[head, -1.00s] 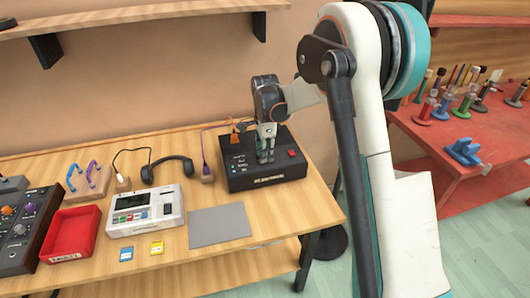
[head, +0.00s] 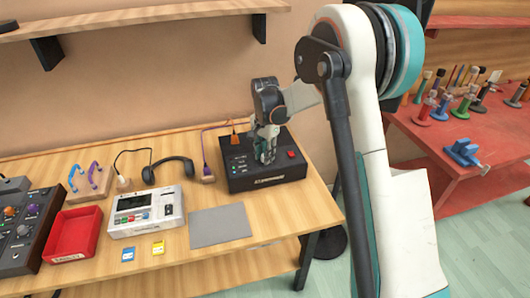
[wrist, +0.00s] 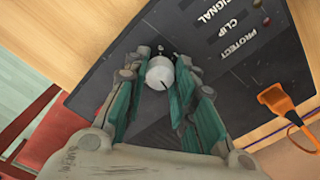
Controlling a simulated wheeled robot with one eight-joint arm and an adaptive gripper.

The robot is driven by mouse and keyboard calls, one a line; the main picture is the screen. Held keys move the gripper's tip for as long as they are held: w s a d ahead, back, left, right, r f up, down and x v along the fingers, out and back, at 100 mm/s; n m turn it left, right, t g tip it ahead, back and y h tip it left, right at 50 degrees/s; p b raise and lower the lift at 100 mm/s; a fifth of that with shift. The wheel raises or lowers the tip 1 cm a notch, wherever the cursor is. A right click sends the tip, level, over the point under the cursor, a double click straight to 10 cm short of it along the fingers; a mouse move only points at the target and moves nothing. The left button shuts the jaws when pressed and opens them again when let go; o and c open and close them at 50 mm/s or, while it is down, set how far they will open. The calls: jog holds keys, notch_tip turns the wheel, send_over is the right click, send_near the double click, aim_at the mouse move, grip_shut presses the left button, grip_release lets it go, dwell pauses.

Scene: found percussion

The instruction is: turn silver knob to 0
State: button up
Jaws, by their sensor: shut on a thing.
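The silver knob (wrist: 160,72) sits on top of the black amplifier box (head: 240,181), with a dark mark on its face. In the wrist view the knob lies between the fingertips of my gripper (wrist: 161,80), which is shut on it from both sides. In the head view my gripper (head: 267,152) points down onto the box and hides the knob. The box's lettering SIGNAL, CLIP and PROTECT shows in the wrist view. I cannot read any scale numbers around the knob.
A red switch (head: 291,154) is on the box, right of my gripper. An orange plug (wrist: 274,98) is close by in the wrist view. Headphones (head: 169,165), a white device (head: 146,210), a grey mat (head: 220,222) and a red tray (head: 73,233) stand to the left.

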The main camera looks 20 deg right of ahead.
jog(key=n+p, duration=0.1)
jog(key=n, duration=1.3)
jog(key=shift+n, duration=0.3)
jog(key=n, duration=0.3)
jog(key=shift+n+p, duration=0.3)
jog(key=n, duration=0.3)
jog(key=shift+n, duration=0.4)
jog(key=n, duration=0.3)
jog(key=shift+n, duration=2.1)
